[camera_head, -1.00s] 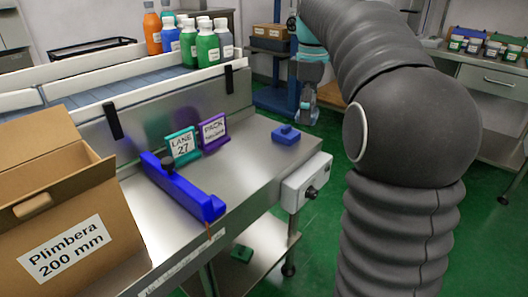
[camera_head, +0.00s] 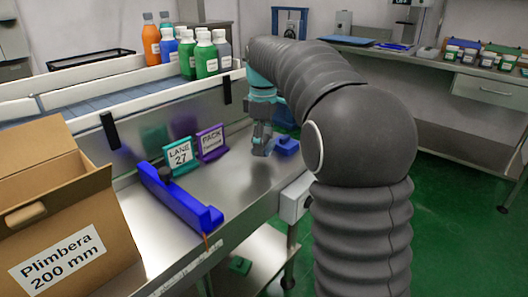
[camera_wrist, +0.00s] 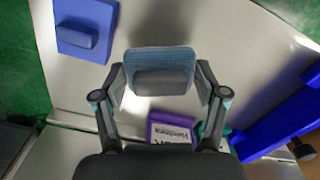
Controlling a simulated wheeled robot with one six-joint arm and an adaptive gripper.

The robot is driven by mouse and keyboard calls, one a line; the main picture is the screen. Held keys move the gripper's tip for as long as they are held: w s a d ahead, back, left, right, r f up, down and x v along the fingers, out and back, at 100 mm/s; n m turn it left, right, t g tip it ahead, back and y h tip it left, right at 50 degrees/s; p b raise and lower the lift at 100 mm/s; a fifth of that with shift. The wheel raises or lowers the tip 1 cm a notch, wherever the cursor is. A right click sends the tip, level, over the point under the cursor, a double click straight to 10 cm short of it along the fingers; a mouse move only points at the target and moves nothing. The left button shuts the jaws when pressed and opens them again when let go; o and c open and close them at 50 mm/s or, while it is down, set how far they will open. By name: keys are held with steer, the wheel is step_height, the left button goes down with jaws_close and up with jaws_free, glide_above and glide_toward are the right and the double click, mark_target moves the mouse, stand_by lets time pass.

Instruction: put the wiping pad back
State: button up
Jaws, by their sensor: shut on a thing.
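The wiping pad (camera_wrist: 160,65) shows in the wrist view as a blue, woven-looking pad with a grey grip. My gripper (camera_wrist: 160,86) is shut on it, one finger at each side. In the head view my gripper (camera_head: 262,148) is over the far right part of the steel table; the pad cannot be made out clearly there. A blue block (camera_head: 287,147) with a raised bar sits on the table just right of my gripper. It also shows at the upper left of the wrist view (camera_wrist: 84,28), apart from the pad.
A purple PACK sign (camera_head: 210,143) and a teal LANE 27 sign (camera_head: 179,156) stand left of my gripper. A long blue bar (camera_head: 180,198) lies nearer. An open carton (camera_head: 62,225) stands at left. Bottles (camera_head: 204,57) stand behind on the conveyor. Steel around the block is clear.

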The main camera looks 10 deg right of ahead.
steer(key=shift+f, duration=1.5)
steer(key=shift+f, duration=0.2)
steer(key=o, duration=0.9)
steer(key=shift+c, duration=0.2)
steer(key=shift+r, duration=0.15)
step_height(320, 180, up, 11)
steer(key=shift+r+p, duration=0.2)
steer(key=shift+p, duration=0.7)
steer(key=shift+r, duration=0.35)
